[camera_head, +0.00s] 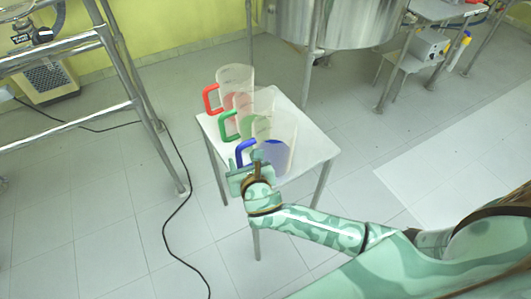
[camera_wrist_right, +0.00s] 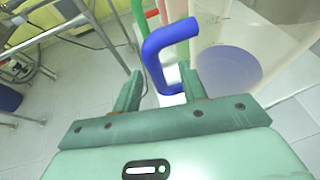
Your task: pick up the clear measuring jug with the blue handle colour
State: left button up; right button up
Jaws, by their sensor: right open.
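The clear measuring jug with the blue handle (camera_head: 281,151) stands upright at the near side of a small white table (camera_head: 313,146). Its blue handle (camera_wrist_right: 157,55) points left in the head view, and its clear body with a blue bottom (camera_wrist_right: 228,72) fills the upper right of the right wrist view. My right gripper (camera_wrist_right: 158,88) is open and empty, with its two fingers on either side of the handle's lower part in that view. I cannot tell whether they touch it. In the head view my right gripper (camera_head: 244,172) is beside the handle. My left gripper is not in view.
A green-handled jug (camera_head: 257,108) and a red-handled jug (camera_head: 235,80) stand in a row behind the blue one. A steel vat (camera_head: 340,22) stands behind the table. A metal rack (camera_head: 128,70) and a black cable (camera_head: 180,205) are at the left.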

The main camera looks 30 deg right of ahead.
aim_at(240, 161)
jog(key=b+x, duration=0.1)
jog(key=x, duration=0.1)
jog(key=b+x, duration=0.1)
jog(key=x, duration=0.1)
jog(key=shift+a+f, duration=0.25)
jog(key=shift+w+f, duration=0.1)
jog(key=shift+w, duration=0.35)
jog(key=shift+s, duration=0.1)
jog(key=shift+c, duration=0.2)
grip_shut()
jog(key=shift+r, duration=0.25)
